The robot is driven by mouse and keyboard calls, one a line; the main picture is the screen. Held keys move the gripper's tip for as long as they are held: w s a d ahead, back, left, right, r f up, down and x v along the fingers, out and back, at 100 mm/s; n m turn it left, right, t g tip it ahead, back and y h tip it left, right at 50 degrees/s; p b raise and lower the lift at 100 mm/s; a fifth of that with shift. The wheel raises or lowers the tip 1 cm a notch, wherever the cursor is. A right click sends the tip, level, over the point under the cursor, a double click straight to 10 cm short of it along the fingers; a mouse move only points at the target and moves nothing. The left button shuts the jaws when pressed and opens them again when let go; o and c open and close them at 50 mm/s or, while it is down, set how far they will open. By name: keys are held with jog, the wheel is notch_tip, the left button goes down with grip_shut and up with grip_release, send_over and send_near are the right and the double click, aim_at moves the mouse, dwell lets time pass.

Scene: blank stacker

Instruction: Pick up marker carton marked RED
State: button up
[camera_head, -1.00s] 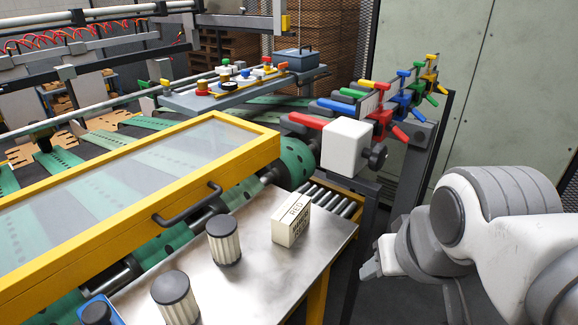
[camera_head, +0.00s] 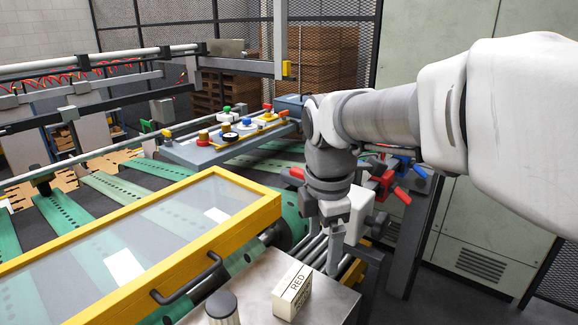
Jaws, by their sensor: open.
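The cream marker carton marked RED (camera_head: 291,292) stands on the metal table (camera_head: 262,272) near its right end, at the bottom of the view. "RED" is readable on its top, with smaller print on its side. My gripper (camera_head: 338,252) hangs pointing down, just right of and beyond the carton in the picture. It is open and holds nothing. It appears apart from the carton, though its exact height above the table is hard to tell.
A dark-lidded ribbed canister (camera_head: 222,308) stands left of the carton. The yellow-framed clear cover (camera_head: 215,255) with a black handle lies behind it. Rollers and a white block (camera_head: 360,208) are close to my gripper.

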aim_at(293, 278)
jog(key=w+a+n+g+p, duration=0.2)
jog(key=w+a+n, duration=0.3)
jog(key=n, duration=0.4)
notch_tip(293, 278, down, 12)
jog(key=shift+d+f, duration=0.1)
jog(key=shift+f, duration=0.1)
jog(key=f, duration=0.2)
jog(key=f+p, duration=0.1)
jog(key=f, duration=0.2)
jog(key=shift+s+f, duration=0.2)
jog(key=shift+f, duration=0.1)
grip_shut()
jog(key=shift+r, duration=0.1)
